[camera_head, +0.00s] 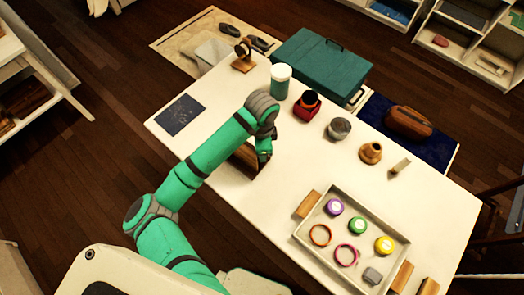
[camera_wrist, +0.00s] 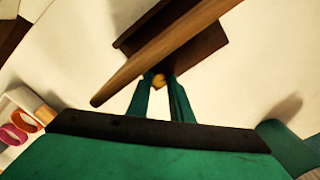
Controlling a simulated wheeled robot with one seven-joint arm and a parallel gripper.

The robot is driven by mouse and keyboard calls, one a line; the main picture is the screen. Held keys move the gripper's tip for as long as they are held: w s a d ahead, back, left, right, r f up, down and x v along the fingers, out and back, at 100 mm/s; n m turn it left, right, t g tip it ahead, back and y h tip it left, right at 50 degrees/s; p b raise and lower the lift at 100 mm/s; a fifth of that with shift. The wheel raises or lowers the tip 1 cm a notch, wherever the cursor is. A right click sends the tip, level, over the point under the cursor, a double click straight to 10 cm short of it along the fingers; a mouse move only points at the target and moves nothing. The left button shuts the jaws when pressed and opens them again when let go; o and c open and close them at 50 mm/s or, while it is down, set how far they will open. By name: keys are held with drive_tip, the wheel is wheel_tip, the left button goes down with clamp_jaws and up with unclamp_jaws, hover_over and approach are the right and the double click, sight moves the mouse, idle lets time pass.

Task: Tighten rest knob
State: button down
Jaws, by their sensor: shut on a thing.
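My gripper (camera_wrist: 161,88) points down at a dark wooden rest (camera_wrist: 206,46). Its two green fingers are closed around a small yellow knob (camera_wrist: 159,80) at the rest's lower side in the wrist view. A long, lighter wooden bar of the rest slants across the wrist view above the fingers. In the head view my gripper (camera_head: 264,155) is at the right side of the wooden rest (camera_head: 243,162), which stands on the white table (camera_head: 215,205). My arm hides part of the rest there, and the knob cannot be made out.
A tray (camera_head: 318,270) with coloured discs and rings is at the table's lower right. A white-lidded jar (camera_head: 280,85), a red holder (camera_head: 306,108), a metal tin (camera_head: 339,129) and a wooden vase (camera_head: 370,153) line the far side. A dark card (camera_head: 180,115) lies left. Table around the rest is clear.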

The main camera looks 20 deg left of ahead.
drive_tip(key=m, duration=0.6)
drive_tip(key=shift+m, duration=0.3)
drive_tip(key=m, duration=0.4)
drive_tip(key=shift+a+m, duration=0.1)
drive_tip(key=shift+m, duration=0.7)
drive_tip(key=shift+s+m, duration=0.1)
drive_tip(key=shift+m, duration=0.8)
drive_tip(key=c, duration=1.6)
unclamp_jaws()
